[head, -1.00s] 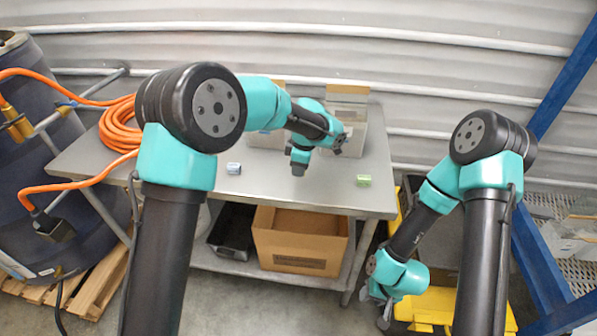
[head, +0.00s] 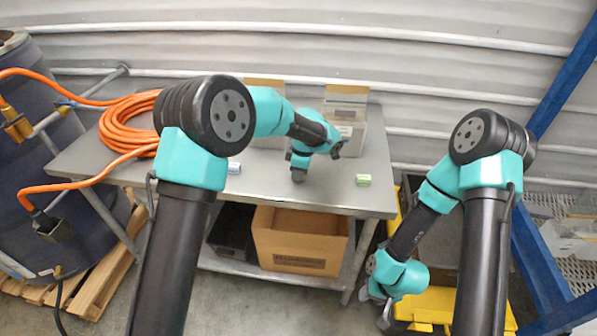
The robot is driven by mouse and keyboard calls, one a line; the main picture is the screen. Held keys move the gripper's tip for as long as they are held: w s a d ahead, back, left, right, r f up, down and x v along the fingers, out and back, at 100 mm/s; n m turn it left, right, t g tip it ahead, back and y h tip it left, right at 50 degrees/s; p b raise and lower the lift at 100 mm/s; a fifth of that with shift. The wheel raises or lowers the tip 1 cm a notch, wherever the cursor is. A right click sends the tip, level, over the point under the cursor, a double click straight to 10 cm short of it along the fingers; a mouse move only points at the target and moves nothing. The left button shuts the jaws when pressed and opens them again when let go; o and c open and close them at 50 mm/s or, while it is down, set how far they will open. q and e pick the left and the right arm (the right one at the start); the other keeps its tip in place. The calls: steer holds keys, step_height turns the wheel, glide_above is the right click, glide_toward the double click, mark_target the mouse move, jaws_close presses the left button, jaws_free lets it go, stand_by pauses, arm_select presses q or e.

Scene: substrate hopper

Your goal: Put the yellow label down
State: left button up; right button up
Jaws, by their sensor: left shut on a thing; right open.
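My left gripper (head: 298,174) is shut and points down, low over the metal table (head: 330,197), right of its middle. What it holds is too small or hidden to make out, and no yellow label shows elsewhere on the table. I cannot tell whether it touches the tabletop. A small green label block (head: 363,180) lies to its right. A small blue and white block (head: 234,168) lies to its left, partly behind my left arm. My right gripper (head: 378,302) is open and empty, hanging low right of the table.
Two clear-fronted hoppers stand at the table's back, the right one (head: 352,118) and the left one (head: 265,84), partly hidden by my arm. An orange hose coil (head: 125,125) lies at the left. A cardboard box (head: 300,245) sits on the lower shelf.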

arm_select(q)
steer(key=shift+f, duration=0.15)
steer(key=o, duration=0.9)
step_height(320, 180, up, 12)
steer(key=d, duration=0.1)
steer(key=shift+s+d, duration=0.15)
steer(key=shift+d, duration=0.25)
